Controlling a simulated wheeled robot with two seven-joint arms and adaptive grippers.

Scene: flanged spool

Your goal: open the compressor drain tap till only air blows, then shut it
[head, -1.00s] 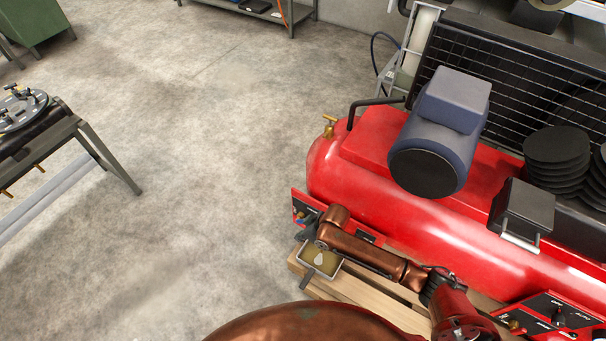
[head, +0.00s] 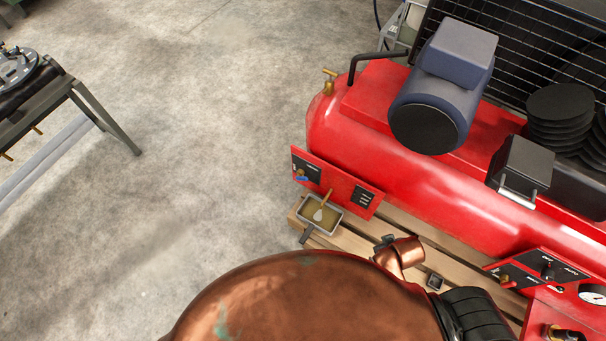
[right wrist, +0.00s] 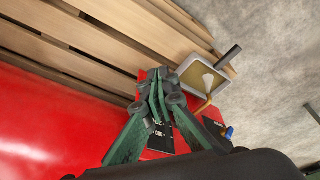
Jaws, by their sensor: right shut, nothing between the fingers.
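The drain tap, with a blue lever (head: 301,178), sits on a red panel with a black label plate at the left end of the red compressor tank (head: 350,127). The lever also shows in the right wrist view (right wrist: 229,133). A brass-coloured outlet pipe (head: 327,197) points down into a small tray (head: 338,226) of yellowish liquid. A pale cone-shaped plume (head: 318,214) shows at the pipe's end; I cannot tell whether it is water or air. My right gripper (right wrist: 160,85) is shut and empty, apart from the lever. My left gripper is not in view.
The tray rests on a wooden pallet (head: 384,233) under the tank. Another panel with knobs and a gauge (head: 592,294) is at the lower right. A bench (head: 75,85) stands at the far left. The concrete floor between is clear.

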